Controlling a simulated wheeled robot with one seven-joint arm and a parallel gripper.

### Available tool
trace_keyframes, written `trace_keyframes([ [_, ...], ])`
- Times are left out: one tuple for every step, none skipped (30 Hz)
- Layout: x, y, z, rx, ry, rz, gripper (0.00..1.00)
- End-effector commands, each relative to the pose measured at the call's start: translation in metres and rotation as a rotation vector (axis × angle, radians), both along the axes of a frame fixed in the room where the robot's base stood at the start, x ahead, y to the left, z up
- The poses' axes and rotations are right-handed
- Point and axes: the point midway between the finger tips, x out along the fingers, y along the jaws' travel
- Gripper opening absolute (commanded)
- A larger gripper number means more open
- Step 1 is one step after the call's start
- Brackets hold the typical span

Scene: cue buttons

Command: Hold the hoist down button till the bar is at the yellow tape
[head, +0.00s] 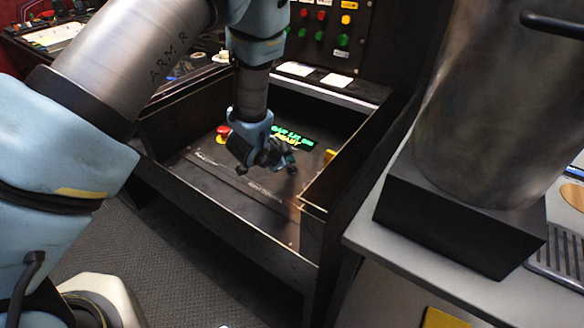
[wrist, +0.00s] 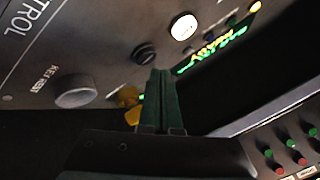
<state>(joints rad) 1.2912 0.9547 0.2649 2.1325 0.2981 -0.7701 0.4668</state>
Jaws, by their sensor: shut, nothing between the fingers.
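My gripper (head: 284,165) is over the sloped control panel (head: 232,184) in the dark console. In the wrist view its two dark green fingers (wrist: 160,75) are pressed together, with nothing between them. Their tips lie just below a small black button (wrist: 145,53) in the picture; I cannot tell whether they touch the panel. A lit white button (wrist: 183,27) is up and right of the tips. No label reads as hoist down, so I cannot tell which button it is. The bar and the yellow tape cannot be made out for certain.
A green and yellow lit display (head: 292,136) and a red button on yellow (head: 223,131) are on the panel. Raised console walls (head: 335,175) surround the panel. A large metal cylinder (head: 490,110) stands at right.

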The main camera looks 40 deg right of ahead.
Motion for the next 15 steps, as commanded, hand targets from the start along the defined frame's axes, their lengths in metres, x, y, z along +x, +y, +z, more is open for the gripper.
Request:
trace_keyframes([
  [0.0,0.0,0.005,-0.001,0.0,0.0,0.0],
  [0.0,0.0,0.008,-0.001,0.0,0.0,0.0],
  [0.0,0.0,0.011,-0.001,0.0,0.0,0.0],
  [0.0,0.0,0.014,-0.001,0.0,0.0,0.0],
  [0.0,0.0,0.017,-0.001,0.0,0.0,0.0],
  [0.0,0.0,0.022,-0.001,0.0,0.0,0.0],
  [0.0,0.0,0.025,-0.001,0.0,0.0,0.0],
  [0.0,0.0,0.028,-0.001,0.0,0.0,0.0],
  [0.0,0.0,0.031,-0.001,0.0,0.0,0.0],
  [0.0,0.0,0.034,-0.001,0.0,0.0,0.0],
  [0.0,0.0,0.037,-0.001,0.0,0.0,0.0],
  [0.0,0.0,0.041,0.0,-0.001,0.001,0.0],
  [0.0,0.0,0.043,-0.001,0.0,0.001,0.0],
  [0.0,0.0,0.045,-0.001,0.0,0.001,0.0],
  [0.0,0.0,0.048,-0.001,0.0,0.001,0.0],
])
